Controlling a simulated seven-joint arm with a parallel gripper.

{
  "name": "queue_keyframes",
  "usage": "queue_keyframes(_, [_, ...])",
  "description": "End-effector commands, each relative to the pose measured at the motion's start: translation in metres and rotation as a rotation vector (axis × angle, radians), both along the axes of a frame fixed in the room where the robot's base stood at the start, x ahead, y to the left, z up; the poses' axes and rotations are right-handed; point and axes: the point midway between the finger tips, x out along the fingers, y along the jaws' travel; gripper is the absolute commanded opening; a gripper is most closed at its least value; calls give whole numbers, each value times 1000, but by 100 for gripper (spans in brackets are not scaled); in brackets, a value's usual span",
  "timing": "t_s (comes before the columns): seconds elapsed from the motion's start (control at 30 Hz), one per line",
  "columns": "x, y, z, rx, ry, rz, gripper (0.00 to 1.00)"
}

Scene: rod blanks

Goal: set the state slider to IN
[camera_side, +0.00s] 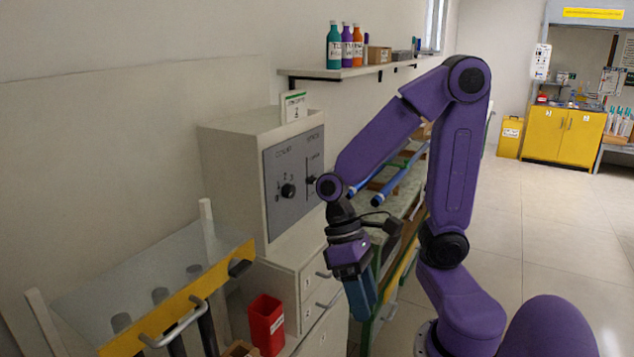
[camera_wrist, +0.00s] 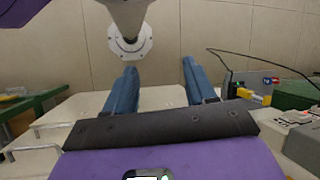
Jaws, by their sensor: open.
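The grey control panel (camera_side: 294,205) is on the front of a beige cabinet (camera_side: 232,175). A slider with a dark handle (camera_side: 311,180) sits in a vertical slot near the panel's right edge. Its labels are too small to read, so I cannot tell its setting. A round black knob (camera_side: 288,190) is left of it. My gripper (camera_side: 361,302) is open and empty, pointing down, below and to the right of the panel and apart from it. Its two blue fingers are spread in the wrist view (camera_wrist: 160,85), where I cannot make out the slider.
White drawers (camera_side: 312,290) with bar handles stand below the cabinet. A red bin (camera_side: 266,324) and a yellow-edged rack (camera_side: 180,305) are at lower left. A shelf (camera_side: 350,71) with bottles hangs above. A green-framed bench with blue rods (camera_side: 400,175) lies behind my arm.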

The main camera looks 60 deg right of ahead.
Motion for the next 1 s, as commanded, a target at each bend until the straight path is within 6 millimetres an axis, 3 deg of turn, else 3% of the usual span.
queue_keyframes(0.17, [20,-3,1,71,191,-378,55])
queue_keyframes(0.37, [58,-11,8,213,374,-793,55])
queue_keyframes(0.57, [108,-41,15,411,518,-1203,55])
queue_keyframes(0.77, [155,-100,21,666,612,-1602,55])
queue_keyframes(1.0, [184,-210,22,1047,641,-2055,55])
